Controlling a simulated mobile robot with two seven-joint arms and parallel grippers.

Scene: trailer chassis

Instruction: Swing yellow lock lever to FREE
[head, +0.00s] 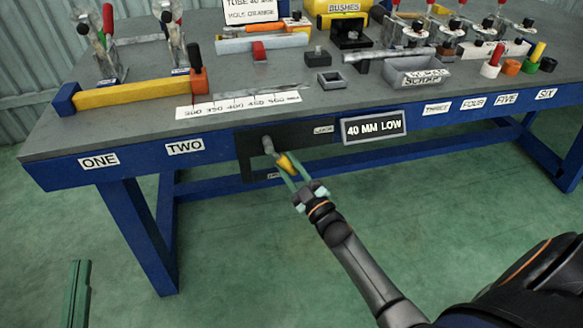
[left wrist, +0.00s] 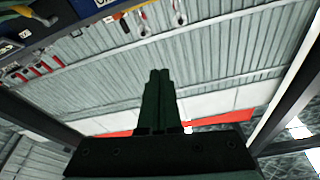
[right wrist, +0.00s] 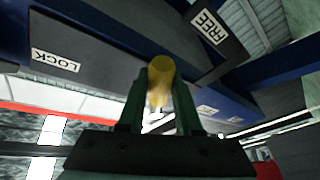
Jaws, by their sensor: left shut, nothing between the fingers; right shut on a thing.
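The yellow lock lever (head: 285,163) has a grey shank rising to a pivot on a black plate (head: 245,150) on the bench's front edge. In the head view it slants down and right from the pivot. My right gripper (head: 291,171) is shut on its yellow end, which shows between the fingers in the right wrist view (right wrist: 161,70). There, a LOCK label (right wrist: 55,60) is to the left and a FREE label (right wrist: 208,26) to the upper right. My left gripper (head: 77,264) is shut and empty at the lower left, away from the bench; its closed fingers show in the left wrist view (left wrist: 158,97).
A 40 MM LOW sign (head: 374,127) is on the bench front, right of the lever. The bench top (head: 130,125) carries a yellow bar (head: 130,94), a white scale strip (head: 240,104), clamps and a grey bin (head: 416,72). The floor before the bench is clear.

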